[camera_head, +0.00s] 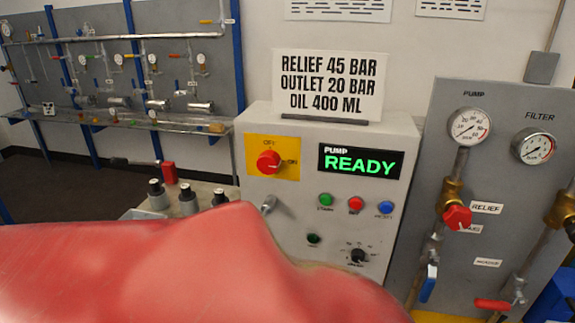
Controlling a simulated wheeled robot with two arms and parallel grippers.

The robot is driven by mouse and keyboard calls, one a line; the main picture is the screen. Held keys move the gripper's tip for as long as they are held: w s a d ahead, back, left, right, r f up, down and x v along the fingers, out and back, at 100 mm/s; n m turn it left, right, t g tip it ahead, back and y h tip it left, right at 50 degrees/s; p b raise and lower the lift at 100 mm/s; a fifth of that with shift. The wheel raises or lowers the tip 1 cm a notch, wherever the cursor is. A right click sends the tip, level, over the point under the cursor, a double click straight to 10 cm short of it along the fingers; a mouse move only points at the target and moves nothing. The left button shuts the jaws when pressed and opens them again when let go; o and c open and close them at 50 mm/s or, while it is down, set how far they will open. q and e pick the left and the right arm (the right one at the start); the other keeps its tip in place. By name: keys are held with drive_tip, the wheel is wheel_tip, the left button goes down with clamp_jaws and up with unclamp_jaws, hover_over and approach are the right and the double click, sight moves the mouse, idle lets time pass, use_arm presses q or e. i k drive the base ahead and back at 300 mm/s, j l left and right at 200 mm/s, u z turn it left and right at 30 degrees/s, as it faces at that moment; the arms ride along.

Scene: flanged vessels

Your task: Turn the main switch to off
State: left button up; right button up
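The main switch (268,162) is a red rotary knob on a yellow plate, at the upper left of the grey control box's front face. The plate reads OFF above the knob and ON to its right. The knob seems turned towards ON, but its pointer is too small to be sure. Beside it, the pump display (360,163) reads READY in green. Neither of my grippers is in view, and nothing touches the switch.
A large red shape (190,265), very close to the camera, hides the lower left and the box's bottom; I cannot tell what it is. Buttons and a black dial (357,256) sit below the display. A gauge panel (490,85) with valves stands at right.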

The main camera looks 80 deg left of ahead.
sight(268, 163)
drive_tip(key=u, duration=2.35)
